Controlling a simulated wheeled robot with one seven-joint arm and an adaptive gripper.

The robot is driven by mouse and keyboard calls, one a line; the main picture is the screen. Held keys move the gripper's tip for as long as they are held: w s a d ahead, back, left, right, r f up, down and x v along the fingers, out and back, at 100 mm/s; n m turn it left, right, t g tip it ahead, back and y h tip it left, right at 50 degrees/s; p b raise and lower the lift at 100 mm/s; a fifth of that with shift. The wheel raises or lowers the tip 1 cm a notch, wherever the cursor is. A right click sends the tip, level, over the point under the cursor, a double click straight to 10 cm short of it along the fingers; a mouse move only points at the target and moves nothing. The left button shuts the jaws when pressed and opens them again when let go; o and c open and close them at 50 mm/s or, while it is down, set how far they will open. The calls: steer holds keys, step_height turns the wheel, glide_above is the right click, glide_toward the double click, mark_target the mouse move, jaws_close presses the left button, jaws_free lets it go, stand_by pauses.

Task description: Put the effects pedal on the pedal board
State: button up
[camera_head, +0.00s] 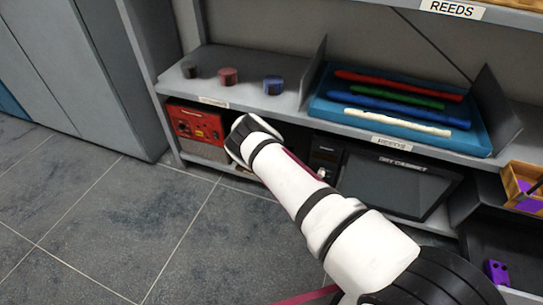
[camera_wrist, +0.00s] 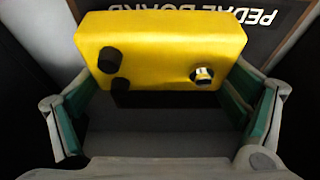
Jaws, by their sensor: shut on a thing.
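The yellow effects pedal (camera_wrist: 160,45), with dark knobs and a metal switch, is between the green-padded fingers of my gripper (camera_wrist: 163,97) in the wrist view. My gripper is shut on it. The pedal board (camera_wrist: 270,18) is a dark surface beyond the pedal, with its white lettering upside down and partly covered by the pedal. I cannot tell whether the pedal touches the board. In the head view my arm reaches to the lower shelf, and the fingers and the yellow pedal are hidden.
An upper shelf (camera_head: 240,97) holds three small round tins and a blue tray (camera_head: 325,112) of colored sticks. Below are a red amplifier-like box (camera_head: 195,125) and a dark cabinet (camera_head: 395,190). A purple pedal (camera_head: 497,271) sits lower right. The floor at left is clear.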

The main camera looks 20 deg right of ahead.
steer(key=shift+w+d+f, duration=0.1)
steer(key=shift+w+d, duration=0.05)
steer(key=shift+f, duration=0.35)
steer(key=o, duration=1.1)
steer(key=shift+r, duration=0.3)
steer(key=p+v, duration=0.5)
steer(key=v, duration=0.7)
steer(key=shift+r+p, duration=0.3)
